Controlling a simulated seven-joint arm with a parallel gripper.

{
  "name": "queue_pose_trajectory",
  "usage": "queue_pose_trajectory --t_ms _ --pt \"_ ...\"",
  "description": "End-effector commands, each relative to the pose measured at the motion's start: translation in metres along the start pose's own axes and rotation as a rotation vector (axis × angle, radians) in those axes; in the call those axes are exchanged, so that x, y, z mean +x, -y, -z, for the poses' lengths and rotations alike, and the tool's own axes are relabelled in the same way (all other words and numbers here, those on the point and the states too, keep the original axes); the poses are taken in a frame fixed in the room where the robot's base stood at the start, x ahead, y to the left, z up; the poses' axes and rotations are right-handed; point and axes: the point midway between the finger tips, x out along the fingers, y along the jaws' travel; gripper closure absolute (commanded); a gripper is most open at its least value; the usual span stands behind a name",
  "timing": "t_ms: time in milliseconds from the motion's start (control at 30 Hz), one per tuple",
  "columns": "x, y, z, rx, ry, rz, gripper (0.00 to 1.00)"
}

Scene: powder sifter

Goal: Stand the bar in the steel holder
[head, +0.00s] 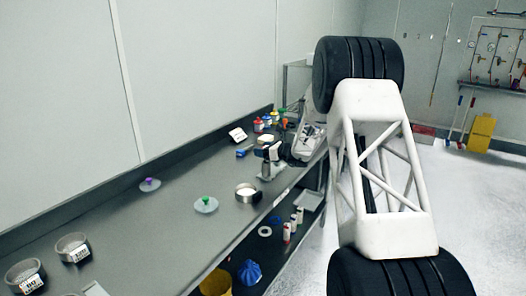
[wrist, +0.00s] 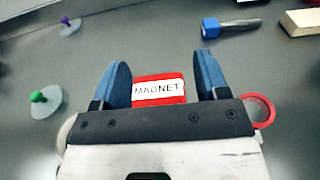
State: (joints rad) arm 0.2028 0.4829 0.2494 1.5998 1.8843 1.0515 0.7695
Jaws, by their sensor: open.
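A red block with a white MAGNET label (wrist: 159,90) shows in the wrist view, between and just beyond my fingers. It may be the bar; its lower end is hidden behind my gripper. My gripper (wrist: 164,80) is open, its blue fingers on either side of the block with gaps. In the head view my gripper (head: 268,168) is low over the bench. A blue-headed piece with a grey shaft (wrist: 231,27) lies beyond the fingers, up and right; its blue end also shows in the head view (head: 243,153). I cannot pick out the steel holder with certainty.
Lids with green (head: 205,203) and purple (head: 150,184) knobs lie left. Two labelled steel sieves (head: 73,248) stand at the near end. The mid-bench is mostly clear.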

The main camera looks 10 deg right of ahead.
Motion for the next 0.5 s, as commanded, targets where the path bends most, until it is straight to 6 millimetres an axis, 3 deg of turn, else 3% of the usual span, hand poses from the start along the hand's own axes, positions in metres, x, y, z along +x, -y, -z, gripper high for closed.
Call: queue_pose_trajectory --t_ms 267,500 --pt "-0.029 0.001 0.000 0.001 0.000 0.003 0.32" --pt "-0.067 0.001 0.000 0.001 0.000 0.003 0.32"
